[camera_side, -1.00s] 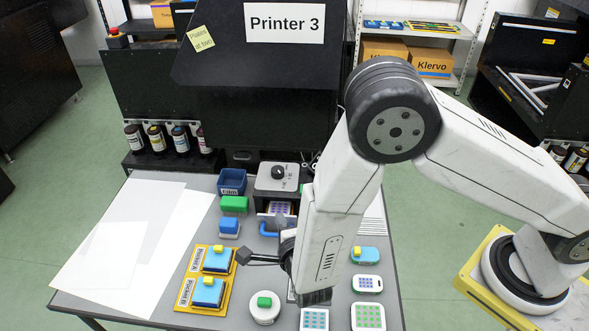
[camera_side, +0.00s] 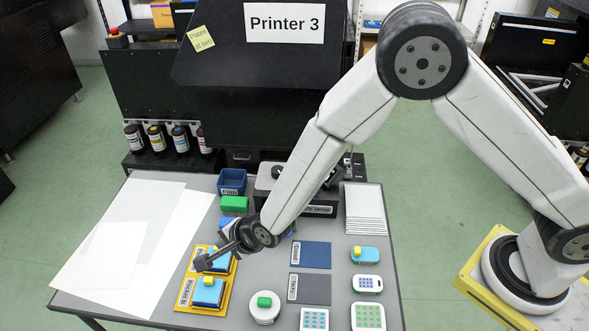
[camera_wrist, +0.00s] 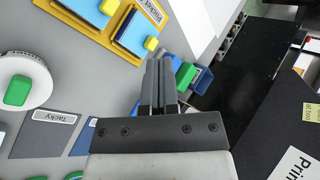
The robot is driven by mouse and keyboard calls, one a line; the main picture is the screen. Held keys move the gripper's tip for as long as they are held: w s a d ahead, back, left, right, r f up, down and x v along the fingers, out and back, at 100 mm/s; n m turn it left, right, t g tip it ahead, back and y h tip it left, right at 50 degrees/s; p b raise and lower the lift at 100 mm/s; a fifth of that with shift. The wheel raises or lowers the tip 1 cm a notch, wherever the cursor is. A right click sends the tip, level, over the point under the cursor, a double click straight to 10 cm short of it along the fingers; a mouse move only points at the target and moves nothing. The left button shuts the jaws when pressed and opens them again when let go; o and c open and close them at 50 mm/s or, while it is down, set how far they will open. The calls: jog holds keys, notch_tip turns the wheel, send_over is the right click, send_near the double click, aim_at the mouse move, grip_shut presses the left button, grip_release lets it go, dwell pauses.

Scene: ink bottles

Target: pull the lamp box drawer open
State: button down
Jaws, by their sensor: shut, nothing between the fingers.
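The lamp box (camera_side: 268,173), a grey-topped box, stands at the back of the table in the side view. My arm crosses in front of it and hides its drawer and handle, so I cannot tell how far the drawer stands out. My gripper (camera_side: 201,263) is shut and empty, at the left over the yellow pocket holder, left of and nearer the camera than the box. In the wrist view, the gripper's (camera_wrist: 159,66) dark fingers lie together with nothing between them. I cannot make out the lamp box there.
The yellow holder (camera_side: 182,308) carries blue pieces with yellow grips. A green block (camera_side: 234,204) and a blue bin (camera_side: 232,181) stand left of the box. A blue mat (camera_side: 311,255), a grey mat (camera_side: 310,290) and a round white pot (camera_side: 264,309) lie in front. White sheets cover the left.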

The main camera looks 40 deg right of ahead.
jog(key=w+d+r+n+g+h, duration=0.1)
jog(key=d+r+n+g+h, duration=0.15)
jog(key=d, duration=0.35)
jog(key=w+d+r+n+g+h, duration=0.2)
jog(key=d+n+g+h, duration=0.15)
jog(key=d, duration=0.35)
jog(key=shift+n+t, duration=0.4)
jog(key=shift+s+a+f, duration=0.15)
jog(key=shift+f, duration=1.25)
jog(key=shift+s+a+f, duration=0.15)
jog(key=shift+f, duration=1.2)
jog(key=shift+f, duration=0.1)
jog(key=shift+x, duration=4.9)
